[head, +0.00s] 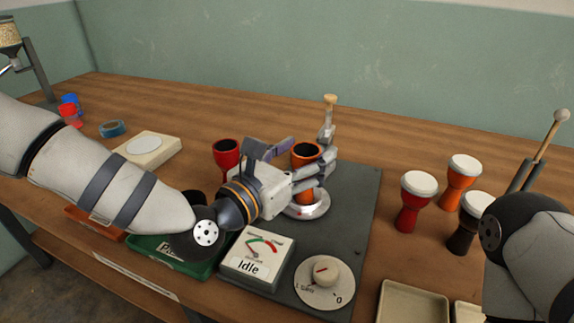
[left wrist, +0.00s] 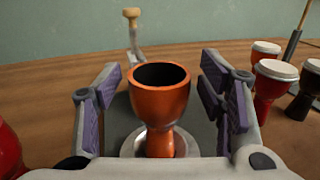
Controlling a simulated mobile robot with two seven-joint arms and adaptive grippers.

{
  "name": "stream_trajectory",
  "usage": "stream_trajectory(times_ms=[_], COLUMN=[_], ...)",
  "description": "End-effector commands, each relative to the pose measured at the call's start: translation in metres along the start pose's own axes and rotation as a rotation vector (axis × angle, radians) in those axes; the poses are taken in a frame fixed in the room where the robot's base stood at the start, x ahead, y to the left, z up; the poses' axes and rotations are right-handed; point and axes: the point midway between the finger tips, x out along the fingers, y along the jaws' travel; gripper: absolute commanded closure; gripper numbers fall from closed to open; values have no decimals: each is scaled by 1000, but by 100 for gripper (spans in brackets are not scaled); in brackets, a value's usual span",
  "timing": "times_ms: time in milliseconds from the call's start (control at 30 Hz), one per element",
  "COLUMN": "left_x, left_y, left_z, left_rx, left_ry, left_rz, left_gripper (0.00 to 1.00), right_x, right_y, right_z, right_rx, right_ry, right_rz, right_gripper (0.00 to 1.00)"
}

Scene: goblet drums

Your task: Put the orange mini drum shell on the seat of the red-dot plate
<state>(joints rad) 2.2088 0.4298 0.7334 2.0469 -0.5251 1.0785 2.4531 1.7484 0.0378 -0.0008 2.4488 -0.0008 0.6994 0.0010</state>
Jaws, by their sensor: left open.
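The orange mini drum shell (head: 305,153) is goblet-shaped, open at the top and upright. Its foot appears to rest on a round silver seat (head: 309,212) on the dark grey mat; the seat also shows in the left wrist view (left wrist: 129,149). I see no red dot on it, and the shell and gripper hide part of it. My left gripper (head: 299,166) is open around the shell. In the left wrist view, the shell (left wrist: 160,103) stands between the purple-padded fingers, with a gap on each side. Of my right arm only a link shows; its gripper is out of view.
A red shell (head: 227,155) stands left of the gripper. A post with a wooden knob (head: 330,100) stands behind the shell. An "Idle" meter box (head: 257,258) and a dial (head: 324,272) sit in front. Several white-topped drums (head: 417,186) stand right, beyond a beige tray (head: 412,300).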

Motion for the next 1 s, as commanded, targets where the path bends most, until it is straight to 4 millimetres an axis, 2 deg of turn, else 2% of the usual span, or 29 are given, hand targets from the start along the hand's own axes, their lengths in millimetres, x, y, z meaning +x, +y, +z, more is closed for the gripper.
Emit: stream_trajectory(times_ms=[300, 500, 667, 1000], left_x=[-71, -102, -112, -112], left_y=[1, 1, 0, 0], left_z=[-2, -2, -1, -1], left_rx=[-5, -3, -3, -2], left_ry=[4, 3, 2, 2], left_rz=[3, 3, 1, 1], left_gripper=[37, 37, 37, 37], right_x=[-2, -1, -1, -1], right_y=[0, 0, 0, 0], right_z=[-1, -1, -1, -1], right_rx=[0, 0, 0, 0], right_ry=[4, 4, 4, 4], right_rz=[0, 0, 0, 0], right_gripper=[59, 59, 59, 59])
